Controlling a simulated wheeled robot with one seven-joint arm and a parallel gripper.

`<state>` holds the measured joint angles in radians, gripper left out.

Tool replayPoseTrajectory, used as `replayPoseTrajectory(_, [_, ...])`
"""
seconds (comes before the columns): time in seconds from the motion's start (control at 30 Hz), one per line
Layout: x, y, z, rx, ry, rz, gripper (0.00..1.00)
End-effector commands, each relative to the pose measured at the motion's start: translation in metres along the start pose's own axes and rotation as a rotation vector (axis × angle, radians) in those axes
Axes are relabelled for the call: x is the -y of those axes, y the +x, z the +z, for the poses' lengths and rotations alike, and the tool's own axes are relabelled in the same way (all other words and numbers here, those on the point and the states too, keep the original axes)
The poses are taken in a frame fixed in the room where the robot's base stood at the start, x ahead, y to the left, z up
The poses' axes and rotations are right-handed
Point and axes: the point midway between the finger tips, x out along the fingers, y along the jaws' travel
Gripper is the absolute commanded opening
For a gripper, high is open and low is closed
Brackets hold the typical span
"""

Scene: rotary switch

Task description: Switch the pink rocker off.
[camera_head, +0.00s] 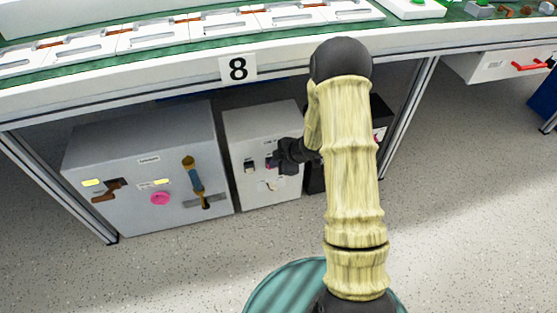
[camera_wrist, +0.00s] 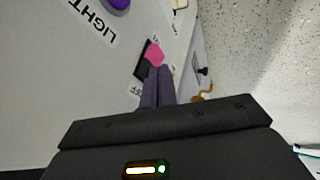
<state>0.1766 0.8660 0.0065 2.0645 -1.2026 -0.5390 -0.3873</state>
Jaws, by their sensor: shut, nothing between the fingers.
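The pink rocker (camera_wrist: 154,53) sits in a black frame on a pale panel in the wrist view. A label that looks like "OFF" (camera_wrist: 136,90) is beside the frame's lower end; another label at the far end is too small to read. My gripper (camera_wrist: 159,70) is shut and empty, its fingertips right at the rocker's lower part and hiding some of it. I cannot tell whether they touch it. In the head view my gripper (camera_head: 278,159) is in front of the small light box (camera_head: 262,190) under the table and covers most of the rocker.
A purple knob (camera_wrist: 117,3) with a "LIGHT" label is on the same panel. A larger grey box (camera_head: 130,215) with handles and a pink knob (camera_head: 160,198) stands to the left. A black box (camera_head: 380,108) stands to the right. The table edge (camera_head: 180,82) overhangs them.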

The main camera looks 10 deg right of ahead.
Motion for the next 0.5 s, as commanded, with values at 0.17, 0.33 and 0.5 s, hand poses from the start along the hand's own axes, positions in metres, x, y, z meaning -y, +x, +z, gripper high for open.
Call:
replayPoseTrajectory(0.17, [-0.001, -0.002, -0.001, 0.0, 0.0, 0.0, 0.0])
replayPoseTrajectory(0.33, [-0.004, -0.008, -0.003, 0.001, 0.002, 0.001, 0.0])
replayPoseTrajectory(0.5, [-0.006, -0.012, -0.005, 0.001, 0.002, 0.001, 0.0])
